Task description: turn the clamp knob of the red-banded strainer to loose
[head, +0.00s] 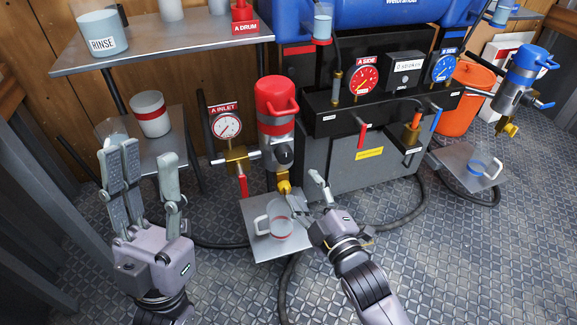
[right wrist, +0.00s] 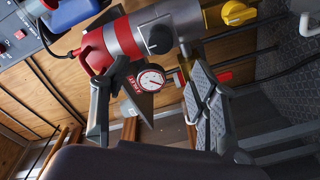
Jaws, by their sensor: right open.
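The red-banded strainer (head: 277,124) stands upright, with a red cap and handle above a metal body. Its dark round clamp knob (head: 284,158) is on the lower front, above a yellow valve (head: 284,187). In the right wrist view the strainer (right wrist: 124,37) lies sideways across the top, with the black clamp knob (right wrist: 160,40) facing me. My right gripper (head: 304,187) is open, below and right of the knob; in its wrist view the fingers (right wrist: 150,78) are spread, with the knob beyond them, apparently untouched. My left gripper (head: 147,160) is open and empty at the left.
A clear red-banded cup (head: 281,229) stands on a metal tray (head: 263,249) below the strainer. A gauge (head: 228,126) and red-handled valve (head: 243,184) are left of it. The grey machine (head: 345,150) stands right. A blue-capped strainer (head: 530,60) is far right.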

